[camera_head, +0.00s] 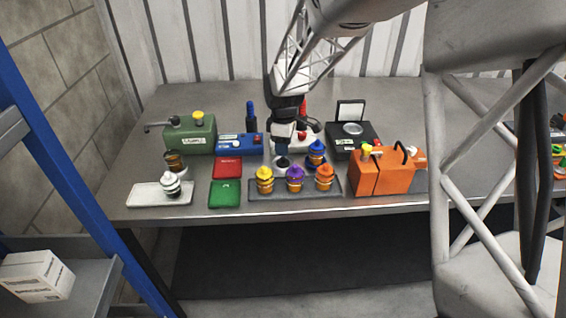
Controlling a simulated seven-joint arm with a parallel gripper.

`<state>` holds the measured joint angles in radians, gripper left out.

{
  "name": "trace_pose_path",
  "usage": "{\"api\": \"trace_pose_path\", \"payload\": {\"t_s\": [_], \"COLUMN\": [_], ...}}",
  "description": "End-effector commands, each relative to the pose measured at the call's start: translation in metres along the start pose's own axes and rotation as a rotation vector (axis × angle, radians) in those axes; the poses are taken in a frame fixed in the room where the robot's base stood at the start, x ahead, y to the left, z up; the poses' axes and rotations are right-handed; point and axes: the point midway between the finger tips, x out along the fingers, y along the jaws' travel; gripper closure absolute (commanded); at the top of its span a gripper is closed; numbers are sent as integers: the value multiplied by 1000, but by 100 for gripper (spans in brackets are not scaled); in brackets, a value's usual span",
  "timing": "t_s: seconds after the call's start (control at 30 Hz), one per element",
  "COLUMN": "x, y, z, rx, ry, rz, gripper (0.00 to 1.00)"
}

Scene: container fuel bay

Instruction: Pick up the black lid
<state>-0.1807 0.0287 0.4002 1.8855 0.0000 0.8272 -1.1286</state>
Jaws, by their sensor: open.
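A small black piece that looks like the black lid (283,162) sits on a pale base behind the row of coloured-lid jars. My gripper (284,149) points down directly above it in the head view. The gripper is open, with its fingertips very close to the black piece. At this size I cannot tell whether they touch it or stand around it. The gripper partly hides what is behind it.
Jars with yellow (264,180), purple (295,179) and orange (324,178) lids stand in front on a grey tray (335,190). A blue-lidded jar (316,154) is close right. An orange box (385,174) stands further right. Bare table lies at back left.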

Motion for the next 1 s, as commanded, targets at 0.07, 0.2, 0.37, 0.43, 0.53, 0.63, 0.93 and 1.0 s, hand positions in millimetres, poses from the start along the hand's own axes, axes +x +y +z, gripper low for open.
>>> {"api": "trace_pose_path", "payload": {"t_s": [0.07, 0.2, 0.37, 0.43, 0.53, 0.63, 0.93, 1.0], "x": [6, 21, 39, 44, 48, 49, 48, 48], "y": [0, -1, -2, -2, -1, -1, -1, -1], "z": [0, -2, -2, -2, -2, -2, -2, -2], "rx": [0, 0, 0, 0, 0, 0, 0, 0], "ry": [-1, -1, -1, -1, 0, 0, 0, 0], "rz": [-1, -2, -2, -1, 0, 1, 0, 0], "gripper": [54, 54, 54, 54, 54, 54, 54, 54]}}
